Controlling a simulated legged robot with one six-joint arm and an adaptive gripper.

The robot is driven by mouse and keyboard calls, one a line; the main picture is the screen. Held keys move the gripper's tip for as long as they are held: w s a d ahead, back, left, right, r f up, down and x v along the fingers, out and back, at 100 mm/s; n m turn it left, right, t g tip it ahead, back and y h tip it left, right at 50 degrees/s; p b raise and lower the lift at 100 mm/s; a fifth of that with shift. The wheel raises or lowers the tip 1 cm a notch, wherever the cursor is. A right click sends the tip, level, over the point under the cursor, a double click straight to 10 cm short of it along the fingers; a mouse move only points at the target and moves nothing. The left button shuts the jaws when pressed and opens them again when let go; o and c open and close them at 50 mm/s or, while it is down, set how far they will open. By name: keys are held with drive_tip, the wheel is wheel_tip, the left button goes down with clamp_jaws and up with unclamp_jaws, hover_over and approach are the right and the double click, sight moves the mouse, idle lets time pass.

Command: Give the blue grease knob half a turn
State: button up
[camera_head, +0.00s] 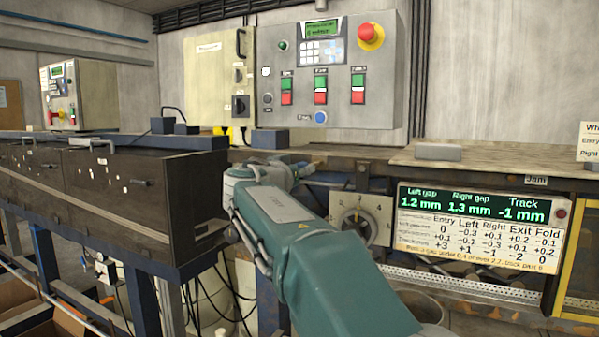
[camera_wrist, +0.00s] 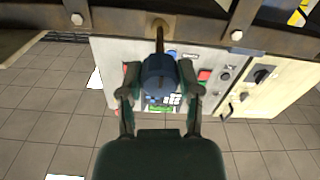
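The blue grease knob (camera_wrist: 158,72) is in the middle of the wrist view, a dark blue round body with a brown stem on its far side. My gripper (camera_wrist: 160,84) has one finger on each side of the knob. The fingers are spread, with what looks like a narrow gap to the knob on both sides; contact is hard to judge. In the head view my arm (camera_head: 320,265) reaches forward to the machine's edge, and its wrist hides the fingers. The knob cannot be made out surely there.
A control panel (camera_head: 386,99) with a red emergency button stands behind. A dial plate (camera_head: 376,223) and a gap display (camera_head: 476,204) are right of my arm. A dark brown cabinet (camera_head: 130,190) stands left. A grey block (camera_head: 438,152) lies on the bench top.

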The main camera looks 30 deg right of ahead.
drive_tip(key=o, duration=0.3)
drive_tip(key=shift+w, duration=0.15)
drive_tip(key=shift+o, duration=0.2)
drive_tip(key=v, duration=1.2)
drive_tip(key=shift+a, duration=0.15)
drive_tip(key=shift+f, duration=0.1)
